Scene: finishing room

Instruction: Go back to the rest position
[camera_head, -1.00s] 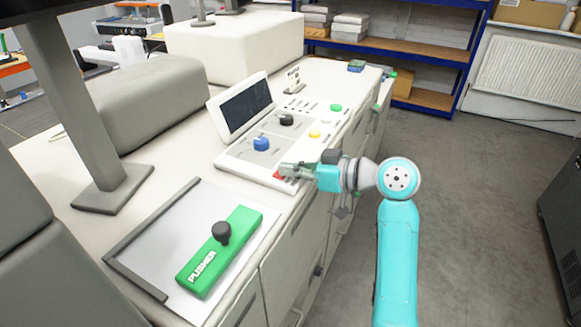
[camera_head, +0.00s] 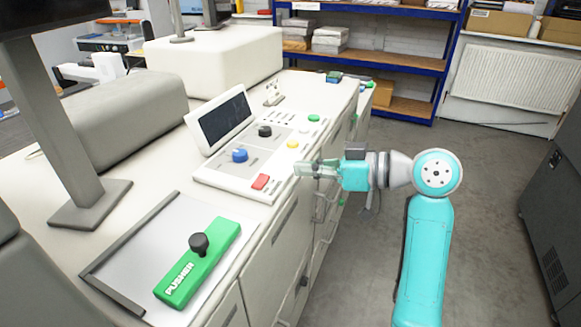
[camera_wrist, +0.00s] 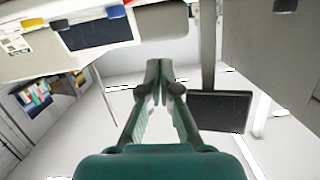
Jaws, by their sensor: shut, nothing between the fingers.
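My gripper (camera_head: 301,169) is in the head view, to the right of the machine's control panel (camera_head: 213,178). It is shut and empty, and clear of the panel's red button (camera_head: 260,182). My turquoise arm reaches in from the lower right of the head view. In the wrist view my gripper (camera_wrist: 159,68) has its fingertips together with nothing between them.
The panel also bears a blue knob (camera_head: 239,155), a black knob (camera_head: 265,131), a yellow button (camera_head: 293,144) and a screen (camera_head: 222,119). A green pusher (camera_head: 200,262) lies on the machine's near end. Blue shelving (camera_head: 405,62) stands behind. Grey floor (camera_head: 480,170) is free on the right.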

